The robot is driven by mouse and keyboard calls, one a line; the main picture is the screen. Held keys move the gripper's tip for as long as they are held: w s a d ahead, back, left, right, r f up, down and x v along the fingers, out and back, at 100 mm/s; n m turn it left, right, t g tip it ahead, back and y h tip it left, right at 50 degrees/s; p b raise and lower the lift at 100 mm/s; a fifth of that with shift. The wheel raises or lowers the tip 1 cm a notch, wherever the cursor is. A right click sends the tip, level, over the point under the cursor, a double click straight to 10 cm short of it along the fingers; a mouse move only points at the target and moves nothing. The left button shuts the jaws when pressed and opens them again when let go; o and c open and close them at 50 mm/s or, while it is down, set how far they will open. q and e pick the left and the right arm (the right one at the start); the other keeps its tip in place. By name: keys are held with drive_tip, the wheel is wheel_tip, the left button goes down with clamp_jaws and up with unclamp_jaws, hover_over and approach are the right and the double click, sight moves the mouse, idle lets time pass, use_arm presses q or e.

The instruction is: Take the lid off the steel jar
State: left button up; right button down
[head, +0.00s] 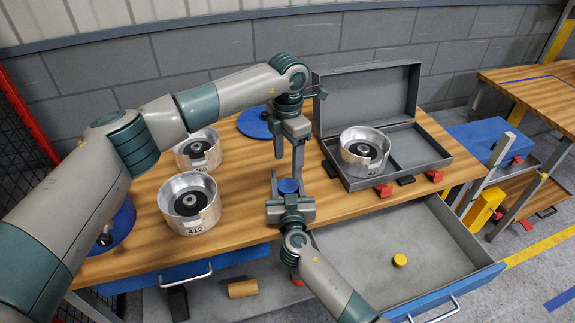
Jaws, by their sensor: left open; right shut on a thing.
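A small round blue top (288,186), which looks like the jar's lid, shows between my two grippers near the middle of the table. My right gripper (290,204) comes up from below and is shut on the small thing under this blue top. The body of that thing is mostly hidden by the jaws, so I cannot see its steel. My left gripper (287,160) points down from above, open, with its fingers close over the blue top. I cannot tell whether a finger touches it.
Steel drums stand on the wooden table (245,222): one marked 412 (190,225), one behind it (210,160), and one in the open grey case (362,168). An open drawer (350,245) at the front right holds a yellow cylinder (399,260). Blue discs lie at the back (250,122) and left.

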sight(287, 185)
use_arm(q)
drive_tip(key=m, duration=0.7)
drive_tip(key=shift+f, duration=0.1)
drive_tip(key=shift+f, duration=3.9)
drive_tip(key=c, duration=1.1)
drive_tip(key=n, duration=0.4)
